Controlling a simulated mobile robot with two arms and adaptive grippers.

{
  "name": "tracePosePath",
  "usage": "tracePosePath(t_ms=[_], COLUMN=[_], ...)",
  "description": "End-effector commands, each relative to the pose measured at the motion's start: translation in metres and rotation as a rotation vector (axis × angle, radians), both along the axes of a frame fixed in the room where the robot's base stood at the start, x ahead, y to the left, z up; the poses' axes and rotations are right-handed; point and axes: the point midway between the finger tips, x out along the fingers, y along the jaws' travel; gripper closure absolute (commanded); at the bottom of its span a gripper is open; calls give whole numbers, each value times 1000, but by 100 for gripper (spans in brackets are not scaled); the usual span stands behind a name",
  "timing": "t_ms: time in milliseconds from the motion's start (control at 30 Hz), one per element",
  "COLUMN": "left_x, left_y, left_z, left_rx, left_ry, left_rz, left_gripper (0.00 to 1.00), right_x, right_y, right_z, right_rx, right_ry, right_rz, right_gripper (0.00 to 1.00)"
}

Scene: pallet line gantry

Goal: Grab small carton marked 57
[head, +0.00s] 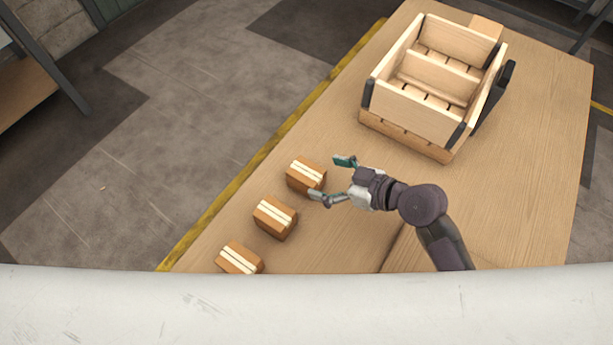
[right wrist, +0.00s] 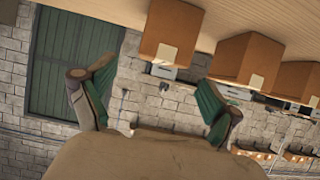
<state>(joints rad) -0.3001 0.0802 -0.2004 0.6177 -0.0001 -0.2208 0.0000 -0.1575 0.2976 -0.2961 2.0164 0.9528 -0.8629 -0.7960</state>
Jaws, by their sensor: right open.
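Three small brown cartons with pale tape stripes stand in a diagonal row along the table's left edge: the far one (head: 306,175), the middle one (head: 275,217) and the near one (head: 240,258). No number is readable, so I cannot tell which is 57. My right gripper (head: 332,178) is open and empty, just right of the far carton. Its lower fingertip overlaps that carton's right edge in the head view; contact is unclear. In the right wrist view, the largest carton (right wrist: 170,32) lies ahead of the open fingers (right wrist: 155,88), with pale labels visible. My left gripper is not in view.
A wooden crate (head: 412,112) with dividers and dark corner brackets stands on the far part of the wooden table (head: 530,170). A yellow floor stripe (head: 235,185) runs beside the table's left edge. The tabletop right of my arm is clear. A pale bar (head: 300,305) hides the near end.

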Motion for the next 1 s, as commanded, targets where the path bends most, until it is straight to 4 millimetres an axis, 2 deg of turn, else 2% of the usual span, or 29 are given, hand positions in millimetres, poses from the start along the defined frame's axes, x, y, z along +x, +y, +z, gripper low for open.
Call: tracePosePath(t_ms=[100, 200, 533, 1000], left_x=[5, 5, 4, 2], left_y=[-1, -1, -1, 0], left_z=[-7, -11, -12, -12], left_rx=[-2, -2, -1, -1], left_ry=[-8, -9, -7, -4], left_rz=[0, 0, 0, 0], left_gripper=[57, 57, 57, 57], right_x=[9, 16, 19, 19], right_y=[18, 26, 31, 31], right_z=[-9, -15, -16, -16], right_rx=[7, 4, 1, 1], right_ry=[1, -1, -1, 0], right_rz=[-1, -1, 0, 0], right_gripper=[10, 10, 10, 88])
